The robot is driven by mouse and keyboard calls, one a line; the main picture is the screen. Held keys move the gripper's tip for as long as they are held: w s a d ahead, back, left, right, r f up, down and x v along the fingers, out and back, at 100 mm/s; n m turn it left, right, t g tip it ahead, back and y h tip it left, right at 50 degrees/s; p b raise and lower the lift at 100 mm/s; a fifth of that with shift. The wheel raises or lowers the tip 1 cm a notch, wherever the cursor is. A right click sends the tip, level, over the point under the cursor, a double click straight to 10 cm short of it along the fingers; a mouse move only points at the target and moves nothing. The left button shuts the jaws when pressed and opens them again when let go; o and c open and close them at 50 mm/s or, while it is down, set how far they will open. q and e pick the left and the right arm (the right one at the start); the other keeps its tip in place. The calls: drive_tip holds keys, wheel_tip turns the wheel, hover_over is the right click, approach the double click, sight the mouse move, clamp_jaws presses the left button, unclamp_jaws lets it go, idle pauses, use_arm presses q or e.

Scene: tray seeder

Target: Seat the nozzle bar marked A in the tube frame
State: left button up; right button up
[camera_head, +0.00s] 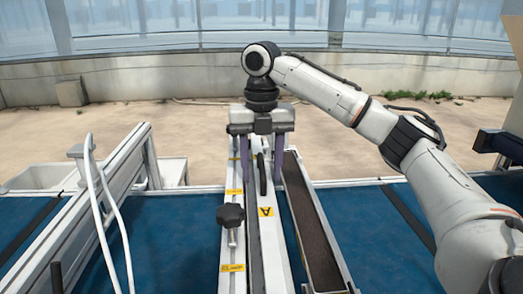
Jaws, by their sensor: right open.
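The nozzle bar marked A (271,248) is a long pale bar running away from me near the middle of the head view, with a yellow A label on its top. A black upright handle (262,172) stands on it. My right gripper (263,184) points down over the far part of the bar. Its two purple-grey fingers are open, one on each side of the handle in the picture; I cannot tell whether they touch it. The tube frame (231,250) seems to be the light metal structure alongside, with yellow labels; how the bar sits in it is unclear. My left gripper is out of view.
A black clamp knob (231,215) stands just left of the bar. A dark trough (312,225) lies to the right. Blue surface (165,235) shows on both sides. White hoses (106,215) and an aluminium rail (85,208) rise at the left.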

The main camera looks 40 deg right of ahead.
drive_tip(key=shift+r, duration=3.45)
